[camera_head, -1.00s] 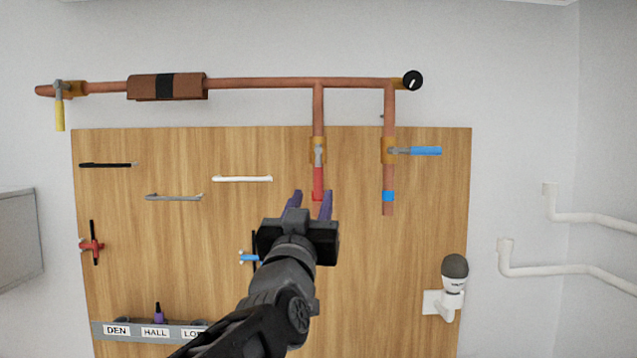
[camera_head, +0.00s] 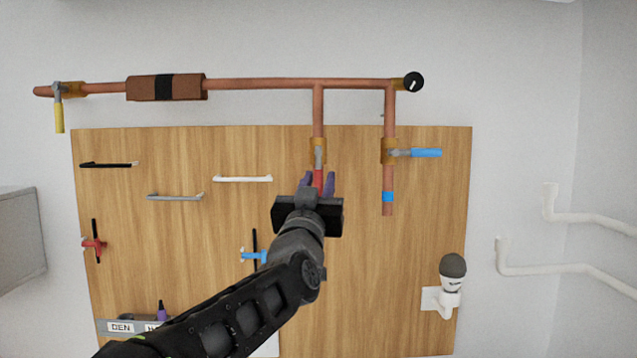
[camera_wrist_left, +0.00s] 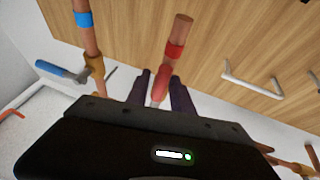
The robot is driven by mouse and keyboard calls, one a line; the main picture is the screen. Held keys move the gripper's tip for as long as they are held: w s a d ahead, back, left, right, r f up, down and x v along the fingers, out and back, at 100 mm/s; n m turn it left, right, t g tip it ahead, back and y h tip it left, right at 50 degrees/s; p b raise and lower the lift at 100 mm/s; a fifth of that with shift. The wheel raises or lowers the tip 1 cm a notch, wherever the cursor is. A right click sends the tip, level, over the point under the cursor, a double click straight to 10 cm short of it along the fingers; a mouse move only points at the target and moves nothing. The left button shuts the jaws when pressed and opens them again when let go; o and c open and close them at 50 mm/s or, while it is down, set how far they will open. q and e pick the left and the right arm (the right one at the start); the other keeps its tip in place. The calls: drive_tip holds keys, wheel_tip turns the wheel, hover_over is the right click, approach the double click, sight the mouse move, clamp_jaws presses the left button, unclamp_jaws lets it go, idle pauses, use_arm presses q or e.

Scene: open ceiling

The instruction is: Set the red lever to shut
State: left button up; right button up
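The red lever (camera_head: 319,180) hangs straight down, in line with the vertical copper pipe, below its brass valve (camera_head: 319,151). My left gripper (camera_head: 318,184) is at the lever, its two purple fingers apart, one on each side of the red handle. In the left wrist view the red lever (camera_wrist_left: 162,84) lies between the open fingers (camera_wrist_left: 164,88), with a gap visible beside it. Whether either finger touches it I cannot tell. The gripper body hides the lever's lower end in the head view. My right gripper is not in view.
A blue lever (camera_head: 426,153) points right on the neighbouring pipe. A yellow lever (camera_head: 59,118) hangs at far left. A white handle (camera_head: 243,179) is on the wooden board left of the gripper. A lamp-like fixture (camera_head: 452,280) sits lower right.

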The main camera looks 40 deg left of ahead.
use_arm(q)
clamp_jaws()
idle(1.1)
